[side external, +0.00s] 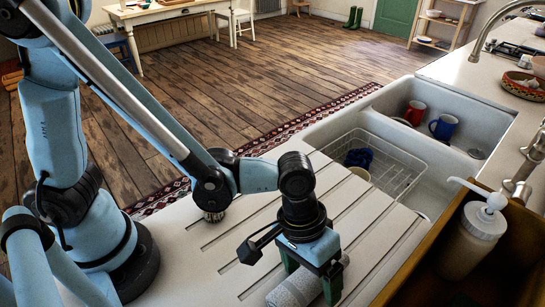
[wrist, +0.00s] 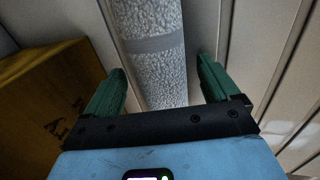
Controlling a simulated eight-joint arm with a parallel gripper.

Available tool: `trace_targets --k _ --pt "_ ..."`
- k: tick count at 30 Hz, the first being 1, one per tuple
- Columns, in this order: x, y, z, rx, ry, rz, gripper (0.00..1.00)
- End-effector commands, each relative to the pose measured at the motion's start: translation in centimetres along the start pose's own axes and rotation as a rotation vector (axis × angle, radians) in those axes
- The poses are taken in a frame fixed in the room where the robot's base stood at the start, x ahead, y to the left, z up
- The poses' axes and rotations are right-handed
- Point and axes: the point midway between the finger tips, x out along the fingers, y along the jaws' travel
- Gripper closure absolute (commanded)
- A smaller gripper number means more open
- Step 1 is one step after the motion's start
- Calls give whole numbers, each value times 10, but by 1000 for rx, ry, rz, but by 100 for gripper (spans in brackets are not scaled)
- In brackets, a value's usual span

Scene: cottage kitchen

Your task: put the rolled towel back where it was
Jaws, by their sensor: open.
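The rolled towel (side external: 294,288) is a light grey roll lying on the white grooved drainboard (side external: 225,237) in the side view. In the wrist view the towel (wrist: 152,50) runs lengthwise between the two green fingers, with a darker band across it. My gripper (side external: 312,285) points down over the towel with a finger on each side. In the wrist view my gripper (wrist: 163,85) is open, and gaps show between the towel and both fingers. The towel's near end is cut off or hidden by my gripper.
A wooden box (side external: 507,262) with a soap dispenser (side external: 473,235) stands at the right. Behind are the sink (side external: 470,122), a wire rack (side external: 385,185) holding a dark blue cloth (side external: 360,158), a red mug (side external: 415,112) and a blue mug (side external: 443,127).

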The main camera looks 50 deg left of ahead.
Motion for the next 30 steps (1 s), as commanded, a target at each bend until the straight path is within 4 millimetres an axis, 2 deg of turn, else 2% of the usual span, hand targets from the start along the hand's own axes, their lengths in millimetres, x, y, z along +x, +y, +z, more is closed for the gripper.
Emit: trace_targets --k 5,11,30 --pt "-2 1 0 0 0 0 11" --pt "-18 1 0 0 0 0 11" --pt "-106 1 0 -1 0 0 11"
